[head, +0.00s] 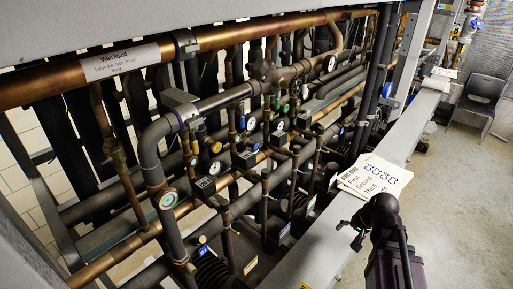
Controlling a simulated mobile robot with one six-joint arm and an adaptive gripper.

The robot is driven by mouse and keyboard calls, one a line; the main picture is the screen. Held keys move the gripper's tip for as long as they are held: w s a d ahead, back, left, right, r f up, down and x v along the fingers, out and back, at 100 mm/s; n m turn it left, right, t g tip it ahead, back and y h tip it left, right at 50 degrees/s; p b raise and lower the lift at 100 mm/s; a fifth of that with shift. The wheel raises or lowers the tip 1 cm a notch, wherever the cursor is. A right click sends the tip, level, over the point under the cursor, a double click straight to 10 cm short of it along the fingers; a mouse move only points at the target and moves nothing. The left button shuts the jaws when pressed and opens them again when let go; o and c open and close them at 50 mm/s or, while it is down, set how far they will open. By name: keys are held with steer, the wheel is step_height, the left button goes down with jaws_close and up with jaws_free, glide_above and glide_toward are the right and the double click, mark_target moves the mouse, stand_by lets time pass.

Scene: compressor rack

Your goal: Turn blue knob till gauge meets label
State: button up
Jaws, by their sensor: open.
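A white label sheet (375,177) printed "First, Second, Third" lies on the grey beam. My gripper (350,233) is open and empty, at the beam's near side, below the sheet and apart from the blue part and gauges.
Copper and black pipes crowd the rack; a thick copper pipe (220,38) labelled "Main liquid" crosses the top. The long grey beam (318,243) edges the rack at right. A dark chair (481,100) stands on the floor (450,200), which is otherwise mostly clear.

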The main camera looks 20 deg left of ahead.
steer(key=w+a+r+m+t+y, duration=0.1)
steer(key=w+a+r+m+y, duration=0.15)
steer(key=a, duration=0.45)
steer(key=w+a+r+m+t+y, duration=0.1)
steer(key=a+r+m+y, duration=0.1)
steer(key=a+r+y, duration=0.3)
steer(key=m+t+y, duration=0.3)
steer(key=m+y, duration=0.3)
steer(key=m, duration=0.2)
glide_toward(257, 147)
steer(key=v, duration=0.4)
steer(key=shift+a+r, duration=0.15)
steer(key=x, duration=1.4)
steer(key=shift+f, duration=0.2)
jaws_close()
